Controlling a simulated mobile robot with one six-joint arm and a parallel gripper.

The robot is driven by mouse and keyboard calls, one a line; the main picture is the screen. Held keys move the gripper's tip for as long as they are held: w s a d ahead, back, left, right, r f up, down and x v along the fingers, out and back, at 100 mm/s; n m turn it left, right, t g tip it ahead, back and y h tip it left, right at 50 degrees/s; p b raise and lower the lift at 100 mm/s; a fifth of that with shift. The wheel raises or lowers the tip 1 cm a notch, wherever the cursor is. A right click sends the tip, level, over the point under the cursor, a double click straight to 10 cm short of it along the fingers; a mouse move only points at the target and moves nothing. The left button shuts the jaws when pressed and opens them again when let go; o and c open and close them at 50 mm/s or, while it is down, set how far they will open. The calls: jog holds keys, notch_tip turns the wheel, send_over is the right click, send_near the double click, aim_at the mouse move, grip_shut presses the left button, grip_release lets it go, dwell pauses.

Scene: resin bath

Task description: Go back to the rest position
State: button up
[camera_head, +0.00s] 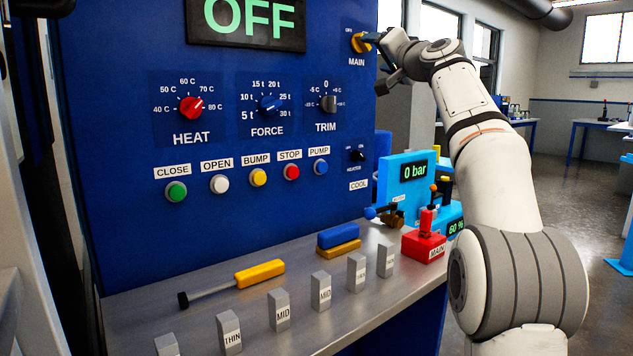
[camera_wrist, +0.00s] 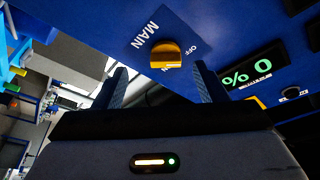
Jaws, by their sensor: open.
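My gripper (camera_head: 379,60) is at the upper right of the blue panel, in front of the yellow MAIN knob (camera_head: 360,42). One dark fingertip overlaps the knob in the head view. In the wrist view my gripper (camera_wrist: 161,75) is open, with its two fingers apart and nothing held. The MAIN knob (camera_wrist: 167,55) shows beyond and between the fingertips; I cannot tell whether either finger touches it. The large display (camera_head: 250,20) above the panel reads OFF.
The blue panel (camera_head: 110,60) carries red, blue and dark knobs and several buttons. Below, the grey shelf (camera_head: 225,315) holds a yellow-handled tool (camera_head: 258,274), a blue-and-yellow block (camera_head: 338,238) and labelled grey blocks. A red MAIN lever base (camera_head: 422,246) stands at its right.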

jog(key=s+f+n+g+h+p, duration=0.1)
jog(key=s+f+g+p, duration=0.4)
jog(key=s+p, duration=0.6)
jog(key=s+a+f+n+g+h+p, duration=0.1)
jog(key=s+f+n+g+h+p, duration=0.1)
jog(key=s+f+g+p, duration=0.4)
jog(key=s+f+n+g+h+p, duration=0.2)
jog(key=s+f+g+h+p, duration=0.2)
jog(key=s+f+p, duration=0.5)
jog(key=s+g+p, duration=0.1)
jog(key=s+p, duration=0.7)
jog(key=s, duration=0.8)
jog(key=shift+s+a+f, duration=0.25)
jog(key=shift+s, duration=0.15)
